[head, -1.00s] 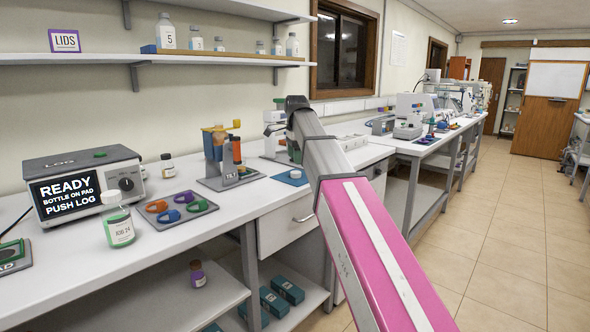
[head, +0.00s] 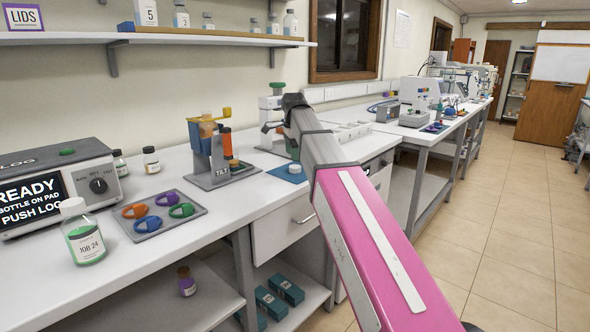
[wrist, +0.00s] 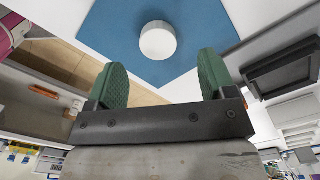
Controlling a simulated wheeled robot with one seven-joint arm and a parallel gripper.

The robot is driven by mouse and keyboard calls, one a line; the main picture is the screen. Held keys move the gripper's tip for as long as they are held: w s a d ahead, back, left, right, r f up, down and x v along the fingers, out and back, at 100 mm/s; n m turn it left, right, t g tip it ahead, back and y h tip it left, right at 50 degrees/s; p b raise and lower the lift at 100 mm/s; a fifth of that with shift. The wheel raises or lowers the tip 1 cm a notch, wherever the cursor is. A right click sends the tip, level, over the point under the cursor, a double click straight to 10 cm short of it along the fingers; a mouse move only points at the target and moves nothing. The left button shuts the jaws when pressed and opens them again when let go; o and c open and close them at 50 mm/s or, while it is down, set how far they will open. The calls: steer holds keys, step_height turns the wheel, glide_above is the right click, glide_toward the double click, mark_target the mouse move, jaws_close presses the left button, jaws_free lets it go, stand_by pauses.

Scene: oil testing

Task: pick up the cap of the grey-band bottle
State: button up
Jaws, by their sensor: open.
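A small white round cap (wrist: 158,41) lies on a blue square mat (wrist: 190,22) in the wrist view. My gripper (wrist: 163,62) is open and empty, its two green fingers apart, with the cap ahead of and between them, not touching. In the head view the blue mat (head: 282,175) lies on the bench right of the tilt stand, with the cap (head: 294,169) a small pale spot on it. My arm hides most of my gripper there.
A tilt stand (head: 208,160) and a tray of coloured rings (head: 190,221) stand left of the mat. A bottle with green liquid (head: 82,240) stands by the log box (head: 50,185). A white device (head: 270,115) stands behind the mat. A shelf (head: 200,38) overhangs the bench.

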mark_target(294, 166)
steer(key=shift+s+d+f, duration=0.15)
steer(key=shift+f, duration=2.45)
steer(key=c, duration=1)
steer(key=shift+r, duration=0.1)
steer(key=shift+c, duration=0.2)
